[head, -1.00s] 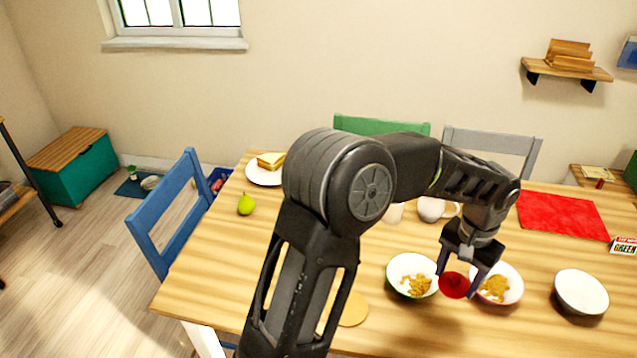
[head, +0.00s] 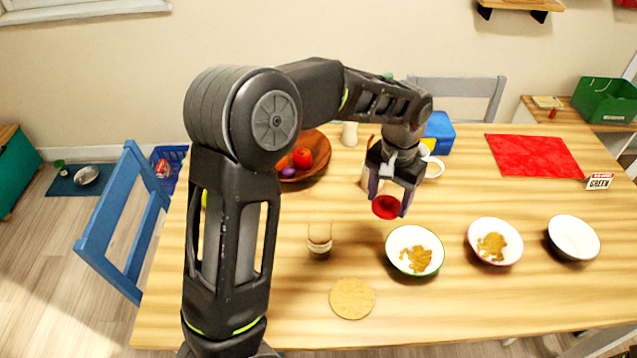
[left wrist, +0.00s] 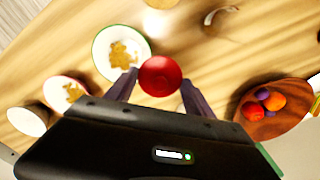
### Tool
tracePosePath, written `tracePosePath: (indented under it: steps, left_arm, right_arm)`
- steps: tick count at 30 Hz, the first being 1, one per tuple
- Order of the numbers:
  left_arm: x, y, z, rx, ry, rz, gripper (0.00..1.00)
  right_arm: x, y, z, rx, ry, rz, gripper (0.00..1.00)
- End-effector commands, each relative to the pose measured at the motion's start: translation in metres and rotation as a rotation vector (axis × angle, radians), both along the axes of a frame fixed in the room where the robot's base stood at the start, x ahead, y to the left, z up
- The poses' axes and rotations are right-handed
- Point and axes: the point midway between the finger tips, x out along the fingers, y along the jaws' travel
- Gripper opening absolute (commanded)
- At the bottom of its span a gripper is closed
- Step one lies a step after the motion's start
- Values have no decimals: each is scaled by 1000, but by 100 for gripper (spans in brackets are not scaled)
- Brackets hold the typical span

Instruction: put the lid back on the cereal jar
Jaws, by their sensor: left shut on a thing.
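A round red lid (head: 386,207) is between the fingers of my left gripper (head: 391,201), which is shut on it. The lid is held above the table, up and left of the green-rimmed bowl. It also shows in the left wrist view (left wrist: 160,76) between the fingertips of the left gripper (left wrist: 159,80). A small clear jar (head: 320,243) with a brownish layer low inside, seemingly the cereal jar, stands open on the table, left of and nearer than the lid. They are apart. My right gripper is not in view.
A green-rimmed bowl (head: 401,262) and a pink-rimmed bowl (head: 489,258) hold cereal; a white bowl (head: 574,238) stands right. A round tan mat (head: 352,298) lies in front of the jar. A wooden fruit bowl (head: 319,159) and a mug (head: 433,168) stand behind.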

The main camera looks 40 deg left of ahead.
Motion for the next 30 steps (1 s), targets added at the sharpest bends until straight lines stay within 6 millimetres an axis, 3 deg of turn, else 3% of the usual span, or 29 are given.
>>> tracePosePath:
  steps: [9,15,19,30]
  left_arm:
    - [-55,74,37,-20,-10,-478,23]
    - [-90,107,53,-2,-9,-772,23]
    - [-98,113,55,5,-5,-848,23]
    - [-98,113,54,5,-5,-855,23]
  right_arm:
    - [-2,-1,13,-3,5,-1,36]
    - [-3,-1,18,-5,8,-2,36]
    - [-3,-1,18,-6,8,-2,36]
    - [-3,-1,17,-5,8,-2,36]
